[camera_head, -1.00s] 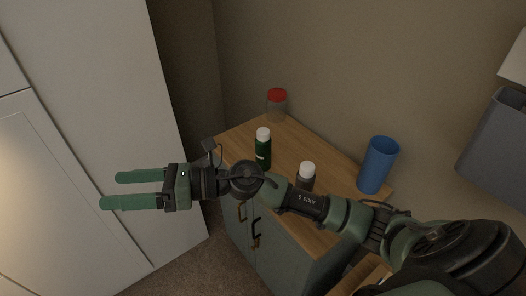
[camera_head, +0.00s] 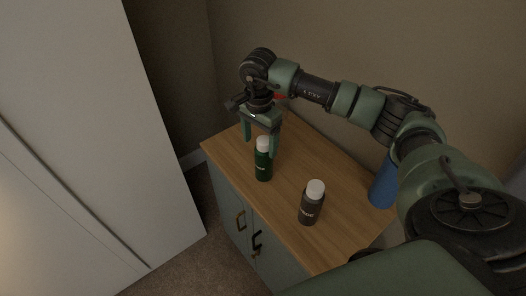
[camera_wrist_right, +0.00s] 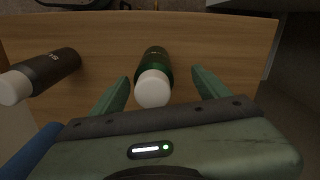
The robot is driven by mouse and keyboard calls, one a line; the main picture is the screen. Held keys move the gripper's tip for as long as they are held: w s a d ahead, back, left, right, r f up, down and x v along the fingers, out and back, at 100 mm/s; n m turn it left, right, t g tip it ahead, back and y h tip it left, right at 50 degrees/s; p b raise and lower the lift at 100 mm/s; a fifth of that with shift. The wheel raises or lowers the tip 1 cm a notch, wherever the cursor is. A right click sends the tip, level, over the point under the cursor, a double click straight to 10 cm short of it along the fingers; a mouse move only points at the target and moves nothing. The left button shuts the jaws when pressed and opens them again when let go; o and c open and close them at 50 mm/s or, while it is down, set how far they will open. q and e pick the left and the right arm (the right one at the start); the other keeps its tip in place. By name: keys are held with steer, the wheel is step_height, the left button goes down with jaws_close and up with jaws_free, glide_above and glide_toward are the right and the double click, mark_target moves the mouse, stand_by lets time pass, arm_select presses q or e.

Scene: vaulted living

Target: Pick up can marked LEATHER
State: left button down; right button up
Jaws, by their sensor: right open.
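A dark green can with a white cap (camera_head: 263,168) stands upright on the wooden cabinet top. A dark brown can with a white cap (camera_head: 309,207) stands to its right, nearer the front edge. Both carry small pale lettering that I cannot read, so I cannot tell which is marked LEATHER. My right gripper (camera_head: 260,146) is open, pointing down at the green can. In the right wrist view the green can (camera_wrist_right: 155,62) shows between the two spread fingers, and the brown can (camera_wrist_right: 52,72) lies off to the left. My left gripper is not in view.
A blue cup (camera_head: 383,185) stands at the right end of the cabinet top (camera_head: 335,165), partly behind my right arm. A bit of red (camera_head: 281,97) shows behind the gripper. A white cabinet (camera_head: 75,110) stands at left. Bare wood lies between the two cans and the cup.

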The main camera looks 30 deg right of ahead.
mark_target(264, 157)
steer(key=f, duration=0.1)
steer(key=s+f+p, duration=0.1)
steer(key=shift+d+f, duration=0.15)
steer(key=shift+f, duration=0.2)
steer(key=f, duration=0.1)
steer(key=f+p, duration=0.1)
steer(key=shift+w+d+f, duration=0.1)
steer(key=shift+d+f, duration=0.25)
steer(key=shift+f, duration=0.05)
steer(key=shift+f+p, duration=0.3)
steer(key=shift+f, duration=0.3)
steer(key=c, duration=1.4)
jaws_close()
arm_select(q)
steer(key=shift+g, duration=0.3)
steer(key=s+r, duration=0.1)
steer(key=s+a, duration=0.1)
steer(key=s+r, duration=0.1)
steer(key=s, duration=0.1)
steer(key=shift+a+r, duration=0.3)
arm_select(e)
steer(key=shift+w+r, duration=0.1)
